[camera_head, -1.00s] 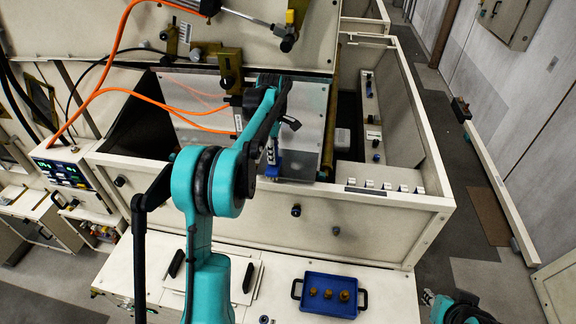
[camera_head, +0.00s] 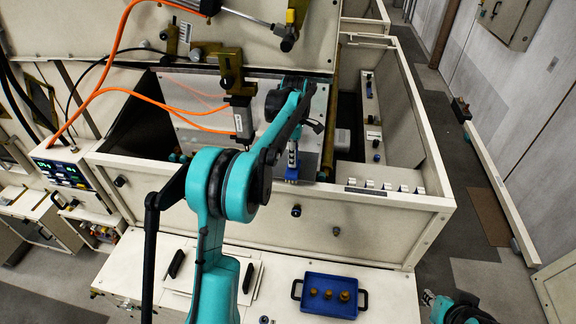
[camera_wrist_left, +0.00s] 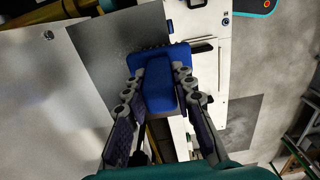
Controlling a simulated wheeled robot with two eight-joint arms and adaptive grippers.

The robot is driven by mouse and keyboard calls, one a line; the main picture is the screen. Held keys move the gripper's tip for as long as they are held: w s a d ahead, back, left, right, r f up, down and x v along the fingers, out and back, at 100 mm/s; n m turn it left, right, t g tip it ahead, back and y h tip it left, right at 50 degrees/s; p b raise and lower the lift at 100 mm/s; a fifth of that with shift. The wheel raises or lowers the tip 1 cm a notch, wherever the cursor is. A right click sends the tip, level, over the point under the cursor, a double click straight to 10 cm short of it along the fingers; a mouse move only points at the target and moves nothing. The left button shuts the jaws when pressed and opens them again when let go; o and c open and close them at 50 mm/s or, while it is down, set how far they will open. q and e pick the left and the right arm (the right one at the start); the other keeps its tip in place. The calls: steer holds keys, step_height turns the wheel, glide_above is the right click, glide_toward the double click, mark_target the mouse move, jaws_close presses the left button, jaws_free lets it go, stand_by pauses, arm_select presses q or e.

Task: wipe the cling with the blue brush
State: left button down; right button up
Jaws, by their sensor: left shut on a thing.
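My left gripper (camera_head: 292,152) is shut on the blue brush (camera_head: 291,174) above the open hopper. In the left wrist view the brush (camera_wrist_left: 160,84) sits between the two fingers of the left gripper (camera_wrist_left: 162,92), with dark bristles at its far edge. A grey metal plate (camera_head: 200,140) stands tilted in the hopper behind the arm. It also shows in the left wrist view (camera_wrist_left: 105,40), beyond the brush. I cannot make out the cling on it, nor tell whether the bristles touch it. My right gripper (camera_head: 428,298) is small at the lower right, and its opening is unclear.
The hopper's cream front wall (camera_head: 365,225) stands below the brush. A blue tray (camera_head: 345,308) with three brown knobs lies on the front ledge.

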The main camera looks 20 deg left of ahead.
arm_select(q)
steer(key=shift+w+d, duration=0.2)
steer(key=shift+d, duration=0.55)
steer(key=shift+a, duration=0.1)
steer(key=shift+d+f, duration=0.1)
steer(key=shift+d, duration=0.6)
steer(key=shift+w+d, duration=0.1)
steer(key=shift+w, duration=0.05)
steer(key=shift+s+a, duration=0.25)
steer(key=shift+a, duration=0.5)
steer(key=shift+s+a, duration=0.2)
steer(key=shift+a, duration=0.55)
steer(key=shift+s+a, duration=0.25)
steer(key=shift+a, duration=0.5)
steer(key=shift+a, duration=0.15)
